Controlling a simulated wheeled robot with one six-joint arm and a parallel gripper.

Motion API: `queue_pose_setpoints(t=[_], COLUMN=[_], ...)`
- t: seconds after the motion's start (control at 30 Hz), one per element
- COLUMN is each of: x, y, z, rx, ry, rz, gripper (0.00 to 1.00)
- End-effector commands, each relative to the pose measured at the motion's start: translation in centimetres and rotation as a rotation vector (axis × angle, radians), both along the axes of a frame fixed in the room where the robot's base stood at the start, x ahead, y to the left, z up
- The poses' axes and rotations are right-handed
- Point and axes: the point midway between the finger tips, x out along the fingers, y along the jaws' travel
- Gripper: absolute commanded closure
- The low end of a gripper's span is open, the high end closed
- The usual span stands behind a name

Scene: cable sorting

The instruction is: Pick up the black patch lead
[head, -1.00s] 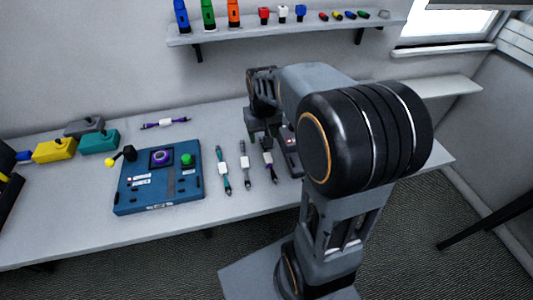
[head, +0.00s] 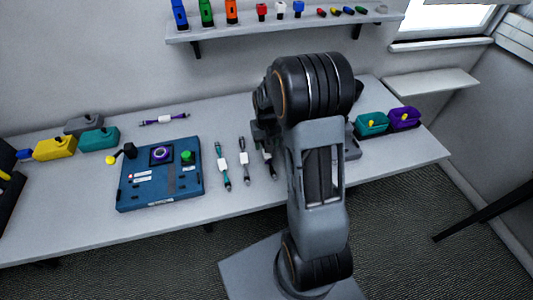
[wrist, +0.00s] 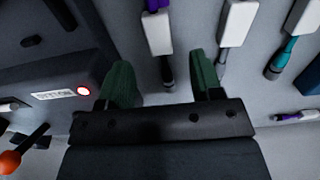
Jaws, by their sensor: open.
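Three short leads with white labels lie side by side on the table. The middle one, with dark grey to black ends, looks like the black patch lead (head: 244,160); in the wrist view this lead (wrist: 237,22) is right of my gripper. A purple and dark lead (head: 268,160) lies to its right, partly hidden by my arm. In the wrist view the dark end of that purple lead (wrist: 158,35) shows between the green fingertips of my open gripper (wrist: 163,78), with nothing held. The teal lead (head: 222,165) lies at the left of the row.
A blue box (head: 160,180) with a green knob stands left of the leads. Another purple lead (head: 164,119) lies behind it. Teal (head: 372,123) and purple (head: 404,118) blocks stand at right. A dark case (wrist: 45,75) with a red light is close left of my gripper.

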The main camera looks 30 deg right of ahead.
Motion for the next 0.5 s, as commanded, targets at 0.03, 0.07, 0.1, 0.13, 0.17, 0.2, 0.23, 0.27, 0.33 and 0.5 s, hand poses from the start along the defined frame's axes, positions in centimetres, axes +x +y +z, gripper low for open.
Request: queue_pose_setpoints(t=[0.03, 0.07, 0.1, 0.13, 0.17, 0.2, 0.23, 0.27, 0.33, 0.5], x=[-0.1, -0.2, -0.2, -0.3, -0.3, -0.3, -0.3, -0.2, -0.2, -0.2], y=[0.0, 0.0, 0.0, 0.0, 0.0, 0.0, 0.0, 0.0, 0.0, 0.0], z=[-0.5, -0.9, -1.4, -1.9, -2.3, -2.8, -3.3, -3.6, -4.3, -4.9], rx=[0.001, 0.001, 0.001, 0.002, 0.001, 0.001, 0.001, 0.001, 0.001, 0.0], ry=[0.004, 0.006, 0.006, 0.008, 0.007, 0.007, 0.006, 0.005, 0.004, 0.002], rz=[0.0, 0.0, 0.0, 0.0, 0.0, 0.0, 0.0, 0.0, 0.0, 0.0], gripper=[0.4, 0.4, 0.4, 0.4, 0.4, 0.4, 0.4, 0.4, 0.4, 0.4])
